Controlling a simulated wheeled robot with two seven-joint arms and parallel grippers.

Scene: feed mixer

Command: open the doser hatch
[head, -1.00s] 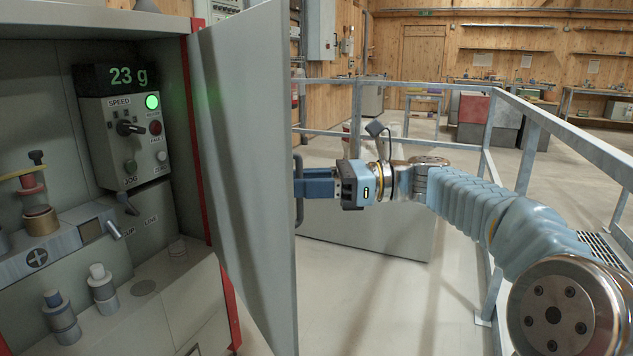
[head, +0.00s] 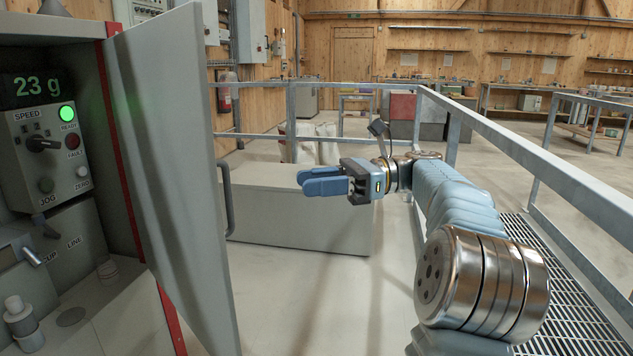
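The doser hatch (head: 175,170) is a tall grey door, swung wide open from the cabinet on the left. Its dark vertical bar handle (head: 227,198) is on the outer face, on the door's right side. My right gripper (head: 312,180) is to the right of the handle, apart from it. Its two blue fingers point left, parted, with nothing between them. My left gripper is not in view.
Inside the open cabinet are a control box (head: 48,150) and a display (head: 33,87) reading 23 g. A metal railing (head: 540,160) runs along the right, close to my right arm. A low grey box (head: 300,215) stands on the floor behind the gripper.

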